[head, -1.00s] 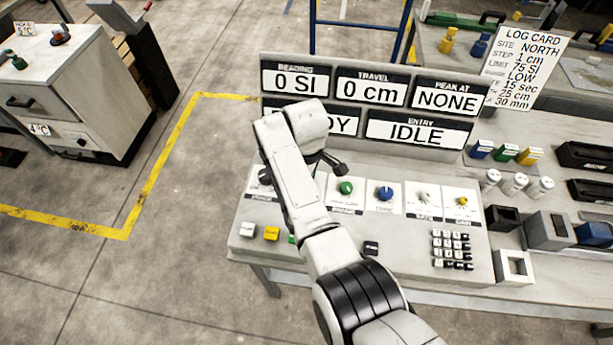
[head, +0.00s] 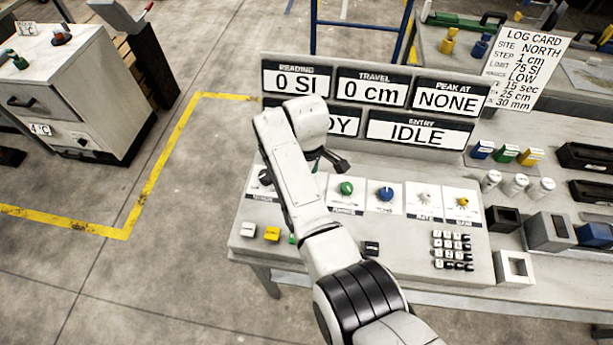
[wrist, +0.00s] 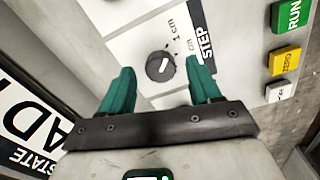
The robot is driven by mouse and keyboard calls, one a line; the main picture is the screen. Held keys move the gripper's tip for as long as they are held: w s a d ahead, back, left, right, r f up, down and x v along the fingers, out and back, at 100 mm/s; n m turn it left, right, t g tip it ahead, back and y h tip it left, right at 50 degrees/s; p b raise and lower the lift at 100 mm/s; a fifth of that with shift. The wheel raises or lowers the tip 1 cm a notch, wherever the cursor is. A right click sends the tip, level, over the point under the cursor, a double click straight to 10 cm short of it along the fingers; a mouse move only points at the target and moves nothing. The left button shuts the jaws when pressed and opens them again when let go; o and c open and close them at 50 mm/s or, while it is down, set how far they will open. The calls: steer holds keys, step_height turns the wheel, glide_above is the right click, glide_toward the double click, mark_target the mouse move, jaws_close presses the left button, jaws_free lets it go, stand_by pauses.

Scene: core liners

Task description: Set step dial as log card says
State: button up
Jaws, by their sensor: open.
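The step dial (wrist: 160,66) is a small black round knob on a white plate in the wrist view. The STEP label (wrist: 204,45) is beside it, and "1 cm" is printed near its upper right. A light mark shows on the knob, but I cannot tell which setting it points at. My gripper (wrist: 160,72) is open, its teal fingers on either side of the dial in the picture, holding nothing. I cannot tell their height above it. The log card (head: 530,68) in the head view reads STEP 1 cm. My arm hides part of the panel there.
The console's display board (head: 370,100) stands behind the dials, reading 0 SI, 0 cm, NONE and IDLE. A green knob (head: 347,188), a blue knob (head: 386,193) and a keypad (head: 452,250) lie to the right. A yellow button (wrist: 285,61) is near the gripper's right.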

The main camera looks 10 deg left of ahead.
step_height(320, 180, up, 10)
steer(key=shift+f+b, duration=0.15)
steer(key=shift+b, duration=0.3)
